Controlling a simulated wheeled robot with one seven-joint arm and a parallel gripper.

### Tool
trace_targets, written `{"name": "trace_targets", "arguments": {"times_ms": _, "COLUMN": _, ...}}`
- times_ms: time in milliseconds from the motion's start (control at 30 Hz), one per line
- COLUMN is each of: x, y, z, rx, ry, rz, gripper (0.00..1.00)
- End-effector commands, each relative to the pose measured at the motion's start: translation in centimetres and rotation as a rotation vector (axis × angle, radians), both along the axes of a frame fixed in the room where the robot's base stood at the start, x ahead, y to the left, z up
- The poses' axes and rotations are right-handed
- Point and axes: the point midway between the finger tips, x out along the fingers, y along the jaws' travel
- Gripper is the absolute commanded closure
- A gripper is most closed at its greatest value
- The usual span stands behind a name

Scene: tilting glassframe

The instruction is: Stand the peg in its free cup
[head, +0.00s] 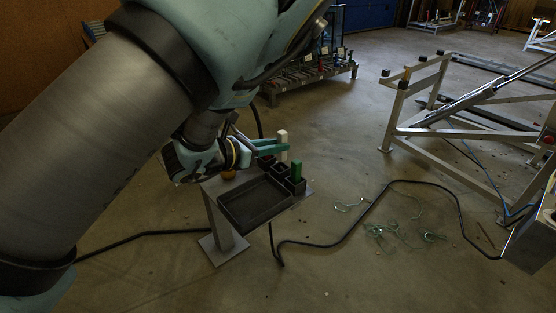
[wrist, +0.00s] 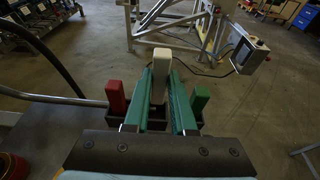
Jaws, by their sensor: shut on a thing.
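My gripper (head: 274,146) has its two teal fingers shut on a cream-white peg (head: 283,139), held upright above the row of dark cups. The peg also shows between the fingertips in the wrist view (wrist: 160,74). A green peg (head: 297,171) stands in the cup at the near right end (head: 295,186). A red peg (wrist: 115,98) stands in the left cup in the wrist view. The middle cup (head: 280,171) lies between them, below the held peg. Whether the peg's lower end touches that cup I cannot tell.
A dark shallow tray (head: 232,213) sits beside the cups on a small grey pedestal table. A black cable (head: 340,242) runs over the floor. A metal frame (head: 440,131) stands at right and a low rack (head: 310,77) behind. The floor between is mostly open.

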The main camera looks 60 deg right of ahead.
Motion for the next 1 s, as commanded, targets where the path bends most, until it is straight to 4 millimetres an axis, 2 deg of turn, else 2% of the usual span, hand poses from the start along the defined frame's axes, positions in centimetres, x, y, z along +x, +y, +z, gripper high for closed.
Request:
{"name": "trace_targets", "arguments": {"times_ms": 400, "x": 0.0, "y": 0.0, "z": -4.5, "rx": 0.001, "ry": 0.001, "rz": 0.0, "gripper": 1.0}}
{"name": "trace_targets", "arguments": {"times_ms": 833, "x": 0.0, "y": 0.0, "z": -5.3, "rx": -0.001, "ry": 0.0, "rz": 0.0, "gripper": 1.0}}
{"name": "trace_targets", "arguments": {"times_ms": 867, "x": 0.0, "y": 0.0, "z": -5.1, "rx": -0.001, "ry": 0.0, "rz": 0.0, "gripper": 0.73}}
{"name": "trace_targets", "arguments": {"times_ms": 1000, "x": 0.0, "y": 0.0, "z": -5.1, "rx": -0.001, "ry": 0.0, "rz": 0.0, "gripper": 0.57}}
